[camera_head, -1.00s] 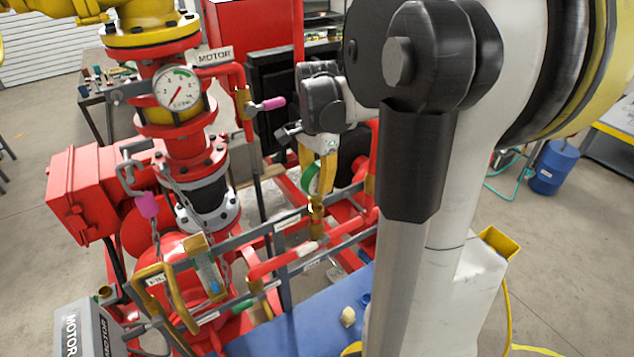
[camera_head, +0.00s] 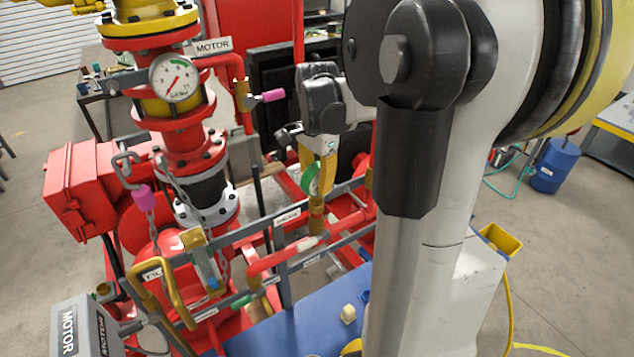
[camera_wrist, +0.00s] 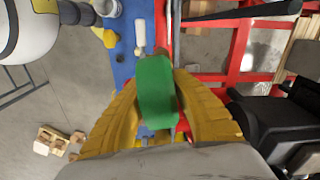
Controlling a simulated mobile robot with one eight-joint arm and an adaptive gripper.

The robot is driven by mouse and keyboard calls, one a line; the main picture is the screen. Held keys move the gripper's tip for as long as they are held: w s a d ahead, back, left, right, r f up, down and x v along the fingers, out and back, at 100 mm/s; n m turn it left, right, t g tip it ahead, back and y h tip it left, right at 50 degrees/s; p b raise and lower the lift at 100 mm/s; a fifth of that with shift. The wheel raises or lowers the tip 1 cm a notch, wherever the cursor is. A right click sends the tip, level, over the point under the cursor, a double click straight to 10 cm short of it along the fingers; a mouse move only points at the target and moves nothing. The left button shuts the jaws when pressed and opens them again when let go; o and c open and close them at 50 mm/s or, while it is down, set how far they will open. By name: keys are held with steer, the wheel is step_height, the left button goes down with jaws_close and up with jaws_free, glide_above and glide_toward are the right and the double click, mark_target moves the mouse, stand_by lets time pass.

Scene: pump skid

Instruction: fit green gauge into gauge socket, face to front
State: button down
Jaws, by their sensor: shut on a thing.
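The green gauge (camera_head: 313,180) is between the yellow fingers of my gripper (camera_head: 320,178) in the head view, with its pale face turned to the left. In the wrist view my gripper (camera_wrist: 158,100) is shut on the gauge (camera_wrist: 157,92), whose green rim fills the gap between the fingers. A brass fitting (camera_head: 316,215) shows just below the gauge, near the grey rail with tags. I cannot tell whether it is the gauge socket, or whether the gauge touches it. The wrist view hides what lies beneath the gauge.
A fixed dial gauge (camera_head: 175,77) sits on the red pipe column at left. A pink-handled valve (camera_head: 267,97) stands left of my wrist. Tagged grey rails (camera_head: 240,236) and red pipes surround the brass fitting.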

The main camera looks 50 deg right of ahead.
steer(key=shift+f+b, duration=0.5)
steer(key=shift+f, duration=0.15)
steer(key=shift+r, duration=0.1)
steer(key=c, duration=1.1)
jaws_free()
step_height(320, 180, up, 12)
